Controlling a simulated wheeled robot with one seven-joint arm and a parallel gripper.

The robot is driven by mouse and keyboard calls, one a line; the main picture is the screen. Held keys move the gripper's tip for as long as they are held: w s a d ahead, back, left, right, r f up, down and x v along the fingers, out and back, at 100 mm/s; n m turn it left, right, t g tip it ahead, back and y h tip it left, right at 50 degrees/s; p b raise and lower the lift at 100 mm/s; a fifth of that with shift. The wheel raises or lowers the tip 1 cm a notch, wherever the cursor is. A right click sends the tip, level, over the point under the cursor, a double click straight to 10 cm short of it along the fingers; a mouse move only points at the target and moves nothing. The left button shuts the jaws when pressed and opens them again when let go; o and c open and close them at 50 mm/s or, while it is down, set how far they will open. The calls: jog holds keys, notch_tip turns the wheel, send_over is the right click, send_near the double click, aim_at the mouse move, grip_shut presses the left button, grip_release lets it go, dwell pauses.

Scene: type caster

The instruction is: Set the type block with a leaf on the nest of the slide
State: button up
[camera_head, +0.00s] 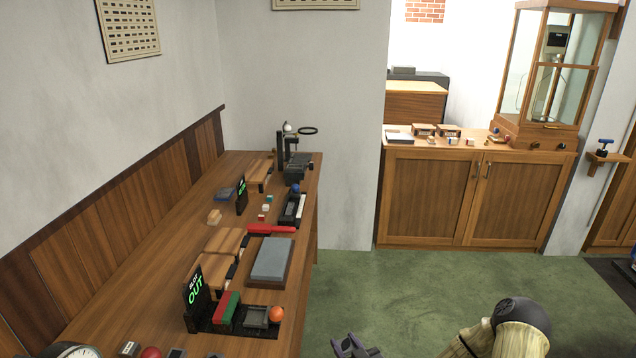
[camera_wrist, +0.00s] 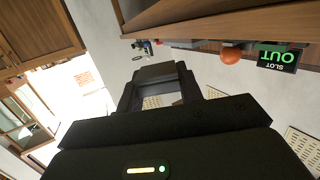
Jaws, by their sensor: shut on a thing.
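My gripper (camera_wrist: 158,90) reaches forward in the wrist view, and its fingers are closed on a small dark grey block (camera_wrist: 155,72) at their tips. No leaf mark shows on the block's visible side. In the head view my gripper (camera_head: 352,347) is at the bottom edge, over the floor and to the right of the bench, mostly cut off. A black fixture (camera_head: 210,323) with an orange ball knob (camera_head: 276,314) and a grey square part (camera_head: 256,317) lies on the near bench. I cannot tell which part is the slide's nest.
The bench (camera_head: 150,285) also bears an OUT sign (camera_head: 197,289), a grey slab (camera_head: 271,259), a red handle (camera_head: 270,229), a blue-knobbed black tray (camera_head: 292,209) and small coloured blocks (camera_head: 265,208). A cabinet (camera_head: 470,195) with a glass case (camera_head: 545,75) stands at the back right. Green floor between is clear.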

jog(key=s+d+f+m+t+h+p, duration=0.1)
jog(key=s+d+f+m+h, duration=0.3)
jog(key=s+d+f+h, duration=0.1)
jog(key=d+f+h, duration=0.1)
jog(key=d+f, duration=0.1)
jog(key=d, duration=0.1)
jog(key=shift+d+m+p, duration=0.15)
jog(key=shift+m+p, duration=0.15)
jog(key=shift+p, duration=0.1)
jog(key=shift+w, duration=0.1)
